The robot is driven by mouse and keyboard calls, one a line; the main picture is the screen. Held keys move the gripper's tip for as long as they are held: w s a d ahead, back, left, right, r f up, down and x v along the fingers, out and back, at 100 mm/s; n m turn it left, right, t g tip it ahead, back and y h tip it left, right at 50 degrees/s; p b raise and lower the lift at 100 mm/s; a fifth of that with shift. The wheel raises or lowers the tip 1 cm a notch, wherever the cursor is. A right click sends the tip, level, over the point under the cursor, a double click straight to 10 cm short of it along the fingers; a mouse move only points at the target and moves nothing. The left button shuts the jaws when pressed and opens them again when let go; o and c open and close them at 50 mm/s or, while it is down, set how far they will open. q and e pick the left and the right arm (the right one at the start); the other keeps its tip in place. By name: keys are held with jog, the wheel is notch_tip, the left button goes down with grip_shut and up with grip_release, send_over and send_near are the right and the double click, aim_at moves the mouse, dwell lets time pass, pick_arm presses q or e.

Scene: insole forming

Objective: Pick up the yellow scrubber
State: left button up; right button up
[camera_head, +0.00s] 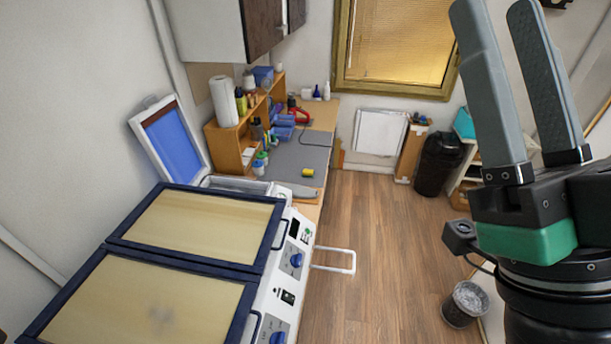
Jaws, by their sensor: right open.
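A small yellow scrubber (308,173) lies on the grey mat of the workbench, close to the bench's right edge. My right gripper (497,8) is large in the foreground at the right, with its two grey fingers pointing up and apart. It is open and empty, far from the scrubber and nearer the camera. My left gripper is not in view.
The forming machine (190,222) with two pale panels fills the lower left, and its white handle (335,262) sticks out to the right. A trash bin (465,303) stands on the floor at right. The wooden floor (385,240) between is clear.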

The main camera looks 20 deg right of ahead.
dwell(0.3)
jog(key=o, duration=0.8)
